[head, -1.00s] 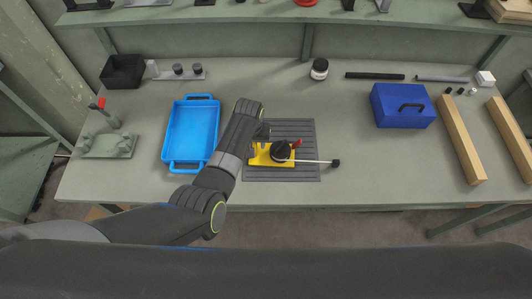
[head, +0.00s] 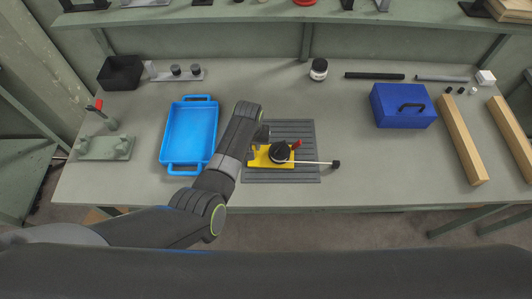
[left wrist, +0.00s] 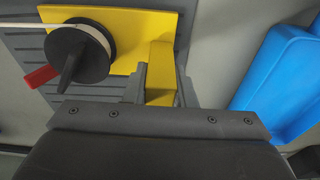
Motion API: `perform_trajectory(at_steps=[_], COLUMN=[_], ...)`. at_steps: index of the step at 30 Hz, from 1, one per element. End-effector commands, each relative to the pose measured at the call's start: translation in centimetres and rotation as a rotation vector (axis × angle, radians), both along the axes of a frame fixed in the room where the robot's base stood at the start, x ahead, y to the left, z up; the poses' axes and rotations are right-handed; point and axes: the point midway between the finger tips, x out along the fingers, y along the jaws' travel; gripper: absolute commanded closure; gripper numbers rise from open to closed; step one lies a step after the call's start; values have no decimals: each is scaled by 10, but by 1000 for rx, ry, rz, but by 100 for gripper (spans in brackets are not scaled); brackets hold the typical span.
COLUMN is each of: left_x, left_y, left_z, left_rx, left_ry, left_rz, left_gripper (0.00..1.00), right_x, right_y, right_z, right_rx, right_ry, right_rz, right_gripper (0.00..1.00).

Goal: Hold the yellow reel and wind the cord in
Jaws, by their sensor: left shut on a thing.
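The yellow reel (head: 262,160) sits on a dark ribbed mat (head: 292,128). It has a yellow base, a black drum (head: 280,152) and a red crank handle (head: 297,145). A white cord (head: 313,162) runs right from the drum to a black end piece (head: 336,164) just past the mat's edge. My left gripper (head: 260,138) reaches in from the left at the reel's left end. In the left wrist view, my left gripper (left wrist: 161,85) is shut on the reel's yellow block (left wrist: 160,62), with the drum (left wrist: 75,52) and red crank (left wrist: 40,76) beside it. My right gripper is not in view.
A blue tray (head: 168,145) stands left of the arm, with a green clamp fixture (head: 100,148) farther left. A blue toolbox (head: 403,106) and wooden bars (head: 460,140) are at the right. A jar (head: 319,69) stands behind.

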Motion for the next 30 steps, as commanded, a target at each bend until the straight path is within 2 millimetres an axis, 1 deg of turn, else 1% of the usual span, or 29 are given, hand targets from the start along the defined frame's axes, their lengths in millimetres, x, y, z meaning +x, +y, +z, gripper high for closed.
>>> perform_trajectory(at_steps=[12, 13, 18, 26, 30], left_x=[0, 0, 0, 0, 1], left_y=[0, 0, 0, 0, 1], left_z=[0, 0, 0, 0, 7], left_rx=[0, 0, 0, 0, 0], left_ry=[0, 0, 0, 0, 0], left_rz=[0, 0, 0, 0, 0], left_gripper=[100, 74, 52, 51, 51], right_x=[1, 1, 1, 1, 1], right_y=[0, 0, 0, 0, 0], right_z=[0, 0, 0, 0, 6], right_rx=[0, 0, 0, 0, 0], right_ry=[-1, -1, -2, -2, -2], right_rz=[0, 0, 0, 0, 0], right_gripper=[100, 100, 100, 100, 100])
